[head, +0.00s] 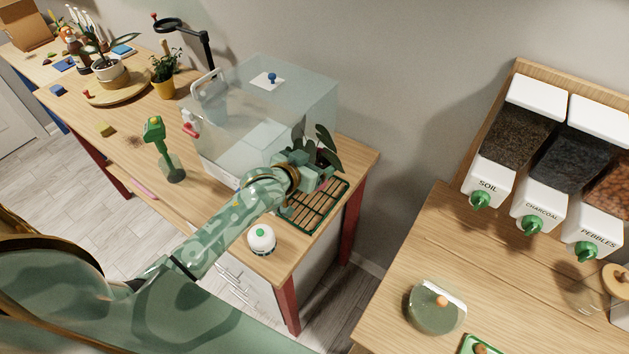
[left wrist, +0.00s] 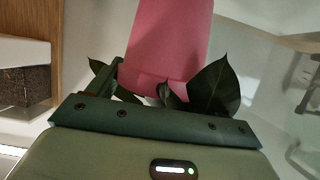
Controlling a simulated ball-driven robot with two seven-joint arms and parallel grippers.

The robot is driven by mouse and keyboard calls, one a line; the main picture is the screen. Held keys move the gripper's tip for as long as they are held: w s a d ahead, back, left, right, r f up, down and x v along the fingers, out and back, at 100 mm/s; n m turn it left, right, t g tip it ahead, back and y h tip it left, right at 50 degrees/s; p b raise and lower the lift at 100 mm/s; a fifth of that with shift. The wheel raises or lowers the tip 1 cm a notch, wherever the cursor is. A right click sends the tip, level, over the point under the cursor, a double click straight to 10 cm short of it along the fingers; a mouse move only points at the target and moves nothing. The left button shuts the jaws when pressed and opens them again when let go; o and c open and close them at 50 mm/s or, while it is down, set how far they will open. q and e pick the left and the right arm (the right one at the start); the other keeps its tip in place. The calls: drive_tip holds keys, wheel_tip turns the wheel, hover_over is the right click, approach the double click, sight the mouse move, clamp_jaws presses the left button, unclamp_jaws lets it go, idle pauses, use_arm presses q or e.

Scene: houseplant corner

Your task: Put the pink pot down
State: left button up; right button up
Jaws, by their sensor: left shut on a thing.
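The pink pot (left wrist: 166,45) fills the upper middle of the left wrist view, with dark green leaves (left wrist: 215,88) around its rim. In the head view its plant's leaves (head: 325,150) rise just beyond my left gripper (head: 305,172), and the pot is mostly hidden behind the gripper. My left gripper is shut on the pink pot. It is at the near right corner of the clear glass case, above or at the far end of a green slatted tray (head: 291,216). I cannot tell whether the pot touches the tray. My right gripper is not in view.
The clear case (head: 290,90) stands close left of the gripper. A white round bottle (head: 262,240) is in front of the tray. A green spray bottle (head: 165,150) stands further left. A gap separates this bench from the table with dispensers (head: 490,170) at right.

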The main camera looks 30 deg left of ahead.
use_arm(q)
drive_tip(key=shift+f+b, duration=0.9)
drive_tip(key=shift+f, duration=2.45)
drive_tip(key=shift+f, duration=0.15)
drive_tip(key=o, duration=0.9)
drive_tip(key=shift+s+r, duration=0.2)
drive_tip(key=p+v, duration=0.2)
drive_tip(key=v, duration=0.9)
drive_tip(key=shift+s+p, duration=0.3)
